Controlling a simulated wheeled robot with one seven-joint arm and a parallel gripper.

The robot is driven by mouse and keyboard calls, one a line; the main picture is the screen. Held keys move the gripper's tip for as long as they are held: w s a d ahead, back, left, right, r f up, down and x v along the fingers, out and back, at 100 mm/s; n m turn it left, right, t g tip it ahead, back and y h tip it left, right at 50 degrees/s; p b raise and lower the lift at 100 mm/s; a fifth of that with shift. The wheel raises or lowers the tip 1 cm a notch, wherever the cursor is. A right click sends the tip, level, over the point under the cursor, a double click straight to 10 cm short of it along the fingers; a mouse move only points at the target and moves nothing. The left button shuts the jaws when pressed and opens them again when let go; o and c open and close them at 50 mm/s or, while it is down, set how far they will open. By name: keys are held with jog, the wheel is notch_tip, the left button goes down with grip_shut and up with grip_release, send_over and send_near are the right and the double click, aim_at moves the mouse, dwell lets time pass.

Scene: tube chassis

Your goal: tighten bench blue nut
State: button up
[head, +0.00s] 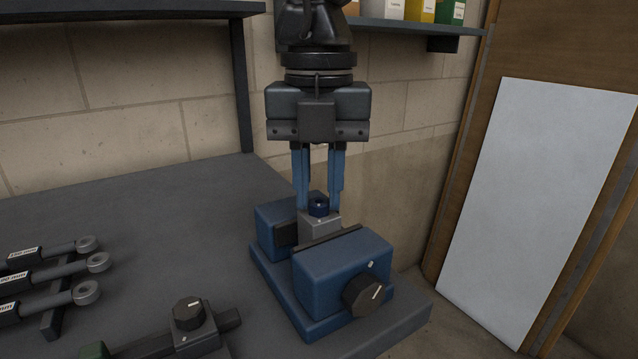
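The dark blue nut (319,207) sits on top of a grey block (320,224) held in the jaws of a blue bench vise (340,268). My gripper (319,208) points straight down over the vise. Its two blue fingers are apart, with their tips at the height of the nut, one to its left and one to its right. I cannot tell whether they touch the nut or whether a small gap remains. The top of the nut shows between them.
Several wrenches with labelled handles (50,275) lie at the left of the dark bench (150,215). A tool with a black knob (188,313) lies at the front. A shelf (400,27) with boxes hangs behind my arm. A white panel (540,200) stands at the right.

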aim_at(319, 201)
jog(key=o, duration=0.4)
jog(key=shift+o, duration=0.2)
jog(key=shift+r+p, duration=0.45)
jog(key=shift+r, duration=3.45)
